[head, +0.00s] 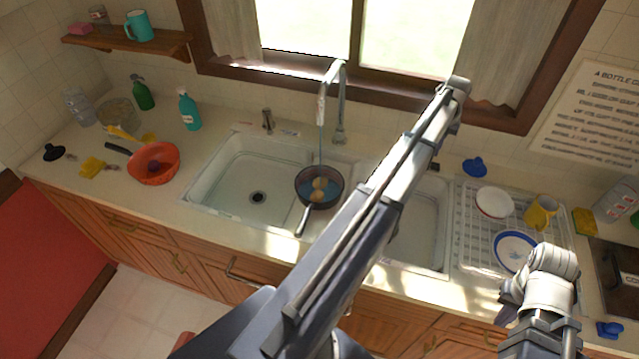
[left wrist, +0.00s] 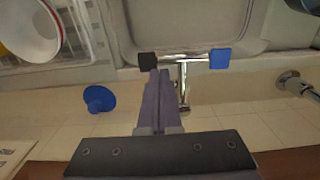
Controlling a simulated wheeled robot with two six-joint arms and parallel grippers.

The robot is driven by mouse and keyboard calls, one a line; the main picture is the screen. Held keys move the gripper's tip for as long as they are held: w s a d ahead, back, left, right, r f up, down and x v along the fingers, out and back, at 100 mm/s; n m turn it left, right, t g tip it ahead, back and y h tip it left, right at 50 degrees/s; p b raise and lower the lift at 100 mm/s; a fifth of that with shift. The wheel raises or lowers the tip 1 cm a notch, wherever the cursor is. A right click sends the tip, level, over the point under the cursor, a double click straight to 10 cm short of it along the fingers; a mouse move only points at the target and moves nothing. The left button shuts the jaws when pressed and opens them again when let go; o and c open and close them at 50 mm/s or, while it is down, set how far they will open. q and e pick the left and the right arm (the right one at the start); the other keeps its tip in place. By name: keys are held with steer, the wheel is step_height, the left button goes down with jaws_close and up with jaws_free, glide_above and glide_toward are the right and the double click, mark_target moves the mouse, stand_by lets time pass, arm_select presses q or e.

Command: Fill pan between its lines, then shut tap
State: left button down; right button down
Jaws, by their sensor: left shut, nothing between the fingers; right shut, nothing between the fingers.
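A dark pan (head: 336,197) is under the tall chrome tap (head: 343,95), at the right part of the left basin, handle toward me. A thin stream runs from the spout into it. It holds bluish water and a few round brownish things; I cannot make out its lines. A crossbar (left wrist: 183,58) with a black end (left wrist: 147,60) and a blue end (left wrist: 220,57) shows in the left wrist view. My left gripper (left wrist: 160,72) is shut, its tips close to the black end; contact is unclear. My right gripper (head: 511,297) is shut near the counter's front edge.
My left arm hides part of the right basin (head: 415,235). A drying rack (head: 470,240) with dishes and a yellow mug (head: 541,211) stands right of it. A blue object (head: 475,167) lies behind the rack. A red colander (head: 152,178) stands left of the sink.

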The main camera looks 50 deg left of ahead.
mark_target(438, 167)
arm_select(q)
steer(key=shift+w+d, duration=0.4)
steer(key=shift+d, duration=0.25)
steer(key=shift+w+d, duration=0.35)
steer(key=shift+d, duration=0.25)
steer(key=shift+f, duration=0.15)
steer(key=shift+f+b, duration=2.15)
steer(key=shift+b, duration=0.15)
steer(key=shift+r, duration=0.2)
stand_by(4.1)
